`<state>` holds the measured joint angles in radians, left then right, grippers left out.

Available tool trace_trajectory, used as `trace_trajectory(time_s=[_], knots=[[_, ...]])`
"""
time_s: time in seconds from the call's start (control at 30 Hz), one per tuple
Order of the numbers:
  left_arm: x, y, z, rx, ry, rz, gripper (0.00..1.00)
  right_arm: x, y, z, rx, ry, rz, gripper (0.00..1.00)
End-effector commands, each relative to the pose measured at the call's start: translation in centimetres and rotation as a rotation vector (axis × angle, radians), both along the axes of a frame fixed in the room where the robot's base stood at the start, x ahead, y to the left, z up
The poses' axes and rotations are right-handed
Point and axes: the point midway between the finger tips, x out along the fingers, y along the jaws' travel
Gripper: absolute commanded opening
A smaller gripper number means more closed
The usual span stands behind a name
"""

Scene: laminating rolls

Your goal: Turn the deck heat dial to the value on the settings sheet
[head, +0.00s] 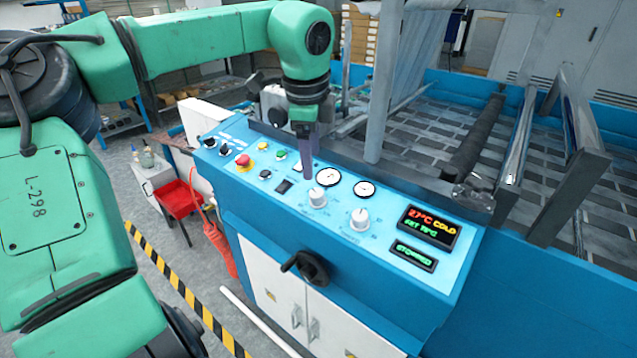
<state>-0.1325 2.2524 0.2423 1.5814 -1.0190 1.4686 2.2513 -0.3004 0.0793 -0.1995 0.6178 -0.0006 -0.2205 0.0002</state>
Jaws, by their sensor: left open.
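Two white dials stand on the sloped top of the blue control panel (283,213): a left dial (317,197) and a right dial (359,219). Their labels are too small to read, so I cannot tell which is the deck heat dial. A display (429,227) right of them shows 27°C COLD in red and yellow, with a green set line below that is hard to read. My left gripper (307,170) is open and points down over the panel, behind and left of the left dial, apart from it. I cannot make out a settings sheet. My right gripper is out of view.
Two round gauges (329,177) sit behind the dials. A red button (243,162) and several small switches are on the panel's left. A smaller display (414,257) reads STOPPED. A black handwheel (312,266) juts from the front. Rollers (475,140) lie behind at right.

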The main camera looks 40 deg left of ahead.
Motion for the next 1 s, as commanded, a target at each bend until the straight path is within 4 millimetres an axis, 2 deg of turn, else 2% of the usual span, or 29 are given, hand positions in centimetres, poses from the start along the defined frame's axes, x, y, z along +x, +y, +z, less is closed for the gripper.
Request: trace_trajectory(time_s=[0.03, 0.2, 0.4, 0.53, 0.73, 0.87, 0.9, 0.93, 1.0], knots=[[0.1, 0.1, -1.4, -0.004, 0.007, -0.002, 0.70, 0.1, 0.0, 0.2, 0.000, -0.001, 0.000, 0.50], [1.0, 0.5, -5.9, -0.004, 0.008, -0.001, 0.70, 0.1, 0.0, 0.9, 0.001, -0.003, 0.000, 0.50], [1.7, 0.9, -9.7, -0.004, 0.005, -0.001, 0.70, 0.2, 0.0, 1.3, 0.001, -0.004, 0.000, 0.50], [1.8, 0.9, -10.5, -0.004, 0.002, -0.002, 0.70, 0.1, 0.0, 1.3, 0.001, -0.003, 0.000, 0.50], [1.9, 0.9, -10.5, -0.003, 0.002, -0.001, 0.70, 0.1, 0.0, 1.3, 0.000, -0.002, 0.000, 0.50], [1.9, 0.9, -10.5, -0.003, 0.002, -0.001, 0.21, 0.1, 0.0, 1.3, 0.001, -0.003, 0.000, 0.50], [1.9, 1.0, -10.5, -0.003, 0.002, -0.001, 0.05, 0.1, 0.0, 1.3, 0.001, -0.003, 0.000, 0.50], [1.9, 0.9, -10.5, -0.003, 0.002, -0.001, 0.00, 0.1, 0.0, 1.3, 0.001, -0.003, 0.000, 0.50], [1.9, 1.0, -10.5, -0.003, 0.002, -0.001, 0.00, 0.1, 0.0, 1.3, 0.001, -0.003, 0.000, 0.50]])
